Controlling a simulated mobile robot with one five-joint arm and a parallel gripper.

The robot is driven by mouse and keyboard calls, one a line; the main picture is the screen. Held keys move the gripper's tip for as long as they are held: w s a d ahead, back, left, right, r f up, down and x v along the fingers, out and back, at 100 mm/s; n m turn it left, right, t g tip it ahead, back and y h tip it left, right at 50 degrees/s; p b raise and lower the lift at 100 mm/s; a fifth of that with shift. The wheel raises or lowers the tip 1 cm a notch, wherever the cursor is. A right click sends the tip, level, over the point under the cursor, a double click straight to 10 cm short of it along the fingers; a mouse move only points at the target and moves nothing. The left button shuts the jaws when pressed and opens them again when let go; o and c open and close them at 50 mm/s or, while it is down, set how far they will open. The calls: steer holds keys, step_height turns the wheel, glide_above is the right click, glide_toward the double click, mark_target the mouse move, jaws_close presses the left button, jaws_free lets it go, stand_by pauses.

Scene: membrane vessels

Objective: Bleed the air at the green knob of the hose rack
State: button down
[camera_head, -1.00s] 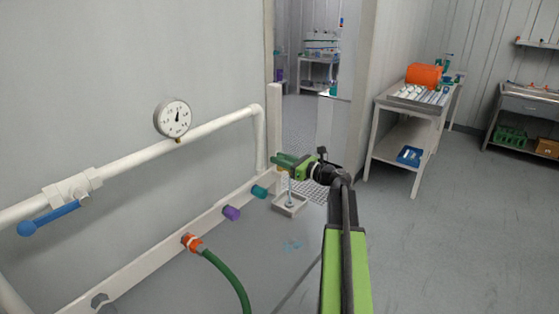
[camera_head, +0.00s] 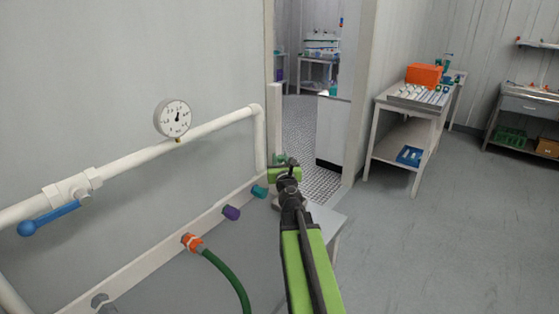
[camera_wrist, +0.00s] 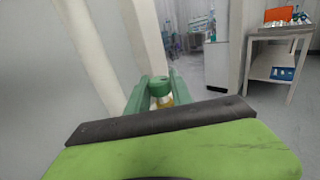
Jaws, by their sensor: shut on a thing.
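The hose rack has an upper white pipe (camera_head: 215,128) and a lower white rail (camera_head: 150,252) along the wall. My gripper (camera_head: 283,163) is at the rack's far end, beside the upright pipe. In the wrist view the green knob (camera_wrist: 159,87) sits above a brass-coloured part (camera_wrist: 164,102). My green fingers lie on either side of the knob, shut on it. In the head view the gripper and arm largely hide the knob. A pressure gauge (camera_head: 173,118) stands on the upper pipe; its needle points about upward.
A blue lever valve (camera_head: 50,217) is at left. The rail carries an orange fitting with a green hose (camera_head: 229,277), a purple cap (camera_head: 231,212) and a teal cap (camera_head: 259,191). A white cart (camera_head: 414,112) stands right. The floor between is clear.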

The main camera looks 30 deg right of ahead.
steer(key=shift+m+g+h, duration=0.8)
steer(key=shift+m+h, duration=0.2)
steer(key=shift+h, duration=0.3)
steer(key=c, duration=1.1)
jaws_free()
